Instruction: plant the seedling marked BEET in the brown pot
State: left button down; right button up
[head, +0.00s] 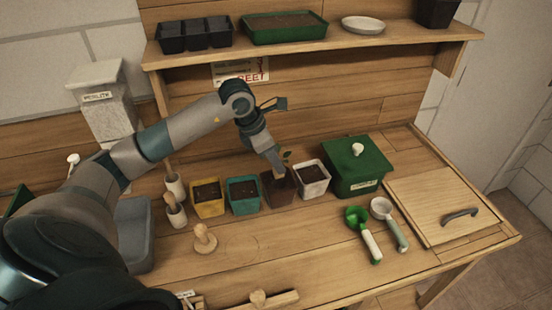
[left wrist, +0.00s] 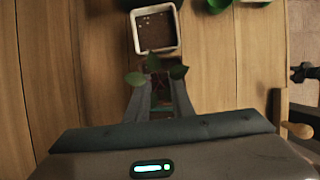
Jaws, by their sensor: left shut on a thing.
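My left gripper (head: 277,166) is directly over the brown pot (head: 279,194), its fingers pointing down at the pot's mouth. It is shut on a small seedling (head: 286,156), whose green leaves show beside the fingertips. In the left wrist view, the leaves (left wrist: 156,74) spread between and just beyond the fingers (left wrist: 158,95). The seedling's lower end is at the brown pot's opening; I cannot tell whether it touches the soil. No mark on the seedling is readable. A card (head: 240,73) on the back wall reads BEET. My right gripper is not in view.
A white pot (head: 311,180), also in the left wrist view (left wrist: 156,31), stands close right of the brown pot. Teal (head: 243,197) and yellow (head: 208,200) pots stand left. A green box (head: 358,169) is farther right.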

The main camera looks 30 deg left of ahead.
aim_at(274, 173)
pick_arm(q)
jog(key=shift+f+b, duration=1.3)
jog(key=shift+f, duration=0.4)
jog(key=shift+f+b, duration=1.25)
jog(key=shift+f, duration=0.1)
jog(key=c, duration=1.5)
grip_release()
jog(key=shift+o, duration=0.2)
jog(key=shift+r, duration=0.1)
